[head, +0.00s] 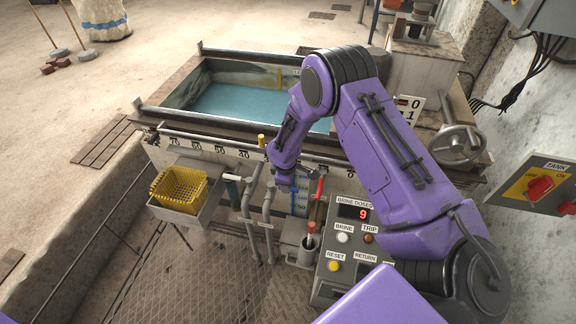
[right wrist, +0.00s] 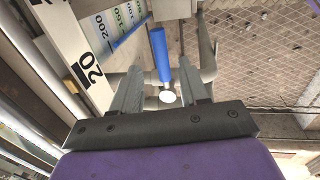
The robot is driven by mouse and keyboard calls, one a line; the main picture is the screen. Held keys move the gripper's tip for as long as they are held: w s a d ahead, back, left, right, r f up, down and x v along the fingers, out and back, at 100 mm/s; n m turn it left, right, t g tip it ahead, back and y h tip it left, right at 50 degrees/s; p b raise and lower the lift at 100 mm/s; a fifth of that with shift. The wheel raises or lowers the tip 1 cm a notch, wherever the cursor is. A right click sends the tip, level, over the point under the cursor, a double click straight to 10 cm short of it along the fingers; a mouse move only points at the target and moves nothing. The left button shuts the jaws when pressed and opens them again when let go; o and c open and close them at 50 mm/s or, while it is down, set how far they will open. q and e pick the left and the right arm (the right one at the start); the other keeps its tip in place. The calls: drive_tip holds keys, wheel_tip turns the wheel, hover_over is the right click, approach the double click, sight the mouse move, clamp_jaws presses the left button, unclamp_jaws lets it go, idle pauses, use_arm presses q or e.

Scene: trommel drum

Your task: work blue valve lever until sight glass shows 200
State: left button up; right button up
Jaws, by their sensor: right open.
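The blue valve lever (right wrist: 160,52) shows in the right wrist view as a blue handle near a pale round end. My right gripper (right wrist: 159,68) is open, its two fingers either side of the lever's line and not closed on it. In the head view my right gripper (head: 284,184) is low at the tank's front panel, and the lever is mostly hidden there. The sight glass (right wrist: 122,30) has a scale with 200, 150, 100 and 50 and a blue strip; I cannot read its level. It also shows in the head view (head: 300,200). My left gripper is out of view.
A red-handled lever (head: 319,188) stands right of the sight glass. Grey pipes (head: 267,215) rise to its left. A control box (head: 350,240) reads 9 under "BRINE DOSES". A yellow basket (head: 180,187) sits at left, and an open water tank (head: 240,102) lies behind.

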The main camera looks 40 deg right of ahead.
wheel_tip(320, 180, up, 8)
drive_tip(key=a, duration=0.1)
drive_tip(key=shift+s+f, duration=0.2)
drive_tip(key=shift+s, duration=0.25)
drive_tip(key=shift+a, duration=0.1)
